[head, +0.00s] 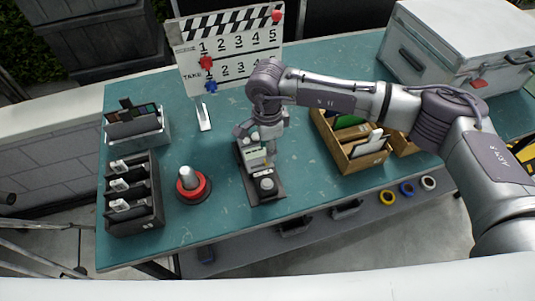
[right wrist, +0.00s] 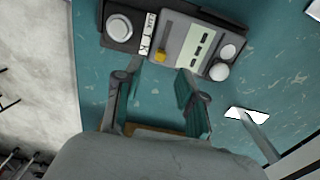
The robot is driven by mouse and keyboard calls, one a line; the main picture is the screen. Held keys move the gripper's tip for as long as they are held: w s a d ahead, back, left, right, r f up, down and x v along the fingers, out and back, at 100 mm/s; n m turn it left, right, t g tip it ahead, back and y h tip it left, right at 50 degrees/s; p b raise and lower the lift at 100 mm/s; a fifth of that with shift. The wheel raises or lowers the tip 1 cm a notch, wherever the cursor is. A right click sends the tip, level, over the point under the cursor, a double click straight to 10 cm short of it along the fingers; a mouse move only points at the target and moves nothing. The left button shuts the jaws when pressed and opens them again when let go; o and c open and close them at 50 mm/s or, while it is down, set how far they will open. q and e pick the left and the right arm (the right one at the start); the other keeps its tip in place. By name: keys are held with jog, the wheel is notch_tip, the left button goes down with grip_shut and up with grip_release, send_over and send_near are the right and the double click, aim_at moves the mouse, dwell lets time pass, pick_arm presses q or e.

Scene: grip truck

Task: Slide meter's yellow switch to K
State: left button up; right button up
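The meter (head: 266,186) is a grey and black device on the teal table, below my right gripper (head: 257,142) in the head view. In the right wrist view the meter (right wrist: 185,42) lies across the top. Its yellow switch (right wrist: 160,57) is a small block on the near edge of the grey panel, beside a white label strip (right wrist: 147,45) with dark letters, one looking like K. My right gripper (right wrist: 160,78) is open, its two fingertips apart on either side of the switch. I cannot tell whether they touch the meter. My left gripper is not in view.
A red-based knob (head: 190,187) and a black rack (head: 133,196) stand left of the meter. A wooden box (head: 352,146) stands to its right. A clapperboard (head: 226,50) stands at the back, a grey case (head: 462,45) at the back right. The table's front edge is near the meter.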

notch_tip(320, 180, up, 7)
jog(key=shift+r, duration=0.2)
dwell(0.5)
